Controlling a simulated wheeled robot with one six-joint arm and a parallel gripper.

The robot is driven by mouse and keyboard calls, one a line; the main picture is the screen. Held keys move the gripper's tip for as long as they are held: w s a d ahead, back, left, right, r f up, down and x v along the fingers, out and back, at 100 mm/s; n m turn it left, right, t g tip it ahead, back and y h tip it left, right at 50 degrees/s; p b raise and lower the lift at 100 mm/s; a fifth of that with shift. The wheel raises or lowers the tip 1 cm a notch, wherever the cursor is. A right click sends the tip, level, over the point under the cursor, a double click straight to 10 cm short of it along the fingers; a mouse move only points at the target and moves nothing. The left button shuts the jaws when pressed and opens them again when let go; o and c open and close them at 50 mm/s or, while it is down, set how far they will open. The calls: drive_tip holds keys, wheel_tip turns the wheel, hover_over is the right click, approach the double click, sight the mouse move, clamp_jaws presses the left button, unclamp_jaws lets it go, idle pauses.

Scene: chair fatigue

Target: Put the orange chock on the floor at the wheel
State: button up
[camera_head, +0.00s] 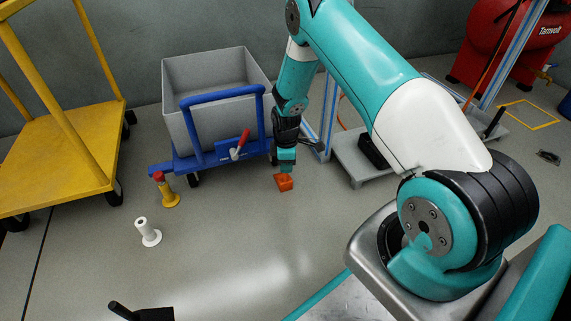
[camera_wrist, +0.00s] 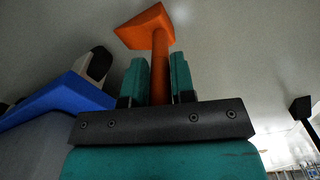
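The orange chock (camera_head: 284,183) is a wedge block with an upright post. My gripper (camera_head: 286,165) is above it, fingers pointing down. In the wrist view the orange post (camera_wrist: 160,65) stands between my two teal fingers (camera_wrist: 157,78), which look closed on it, and the wedge (camera_wrist: 143,27) extends past the fingertips. I cannot tell whether the chock touches the floor. The blue-framed cart (camera_head: 212,160) with a grey bin stands just left of it. A dark cart wheel (camera_wrist: 97,63) shows to the left of the chock in the wrist view, apart from it.
A yellow trolley (camera_head: 68,150) is at far left. A grey platform (camera_head: 357,160) with a blue frame stands right of my gripper.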

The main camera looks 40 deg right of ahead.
drive_tip(key=o, duration=0.3)
drive_tip(key=shift+o, duration=0.2)
wheel_tip(320, 180, up, 12)
drive_tip(key=p, duration=0.8)
drive_tip(key=shift+r, duration=0.2)
drive_tip(key=shift+a, duration=0.1)
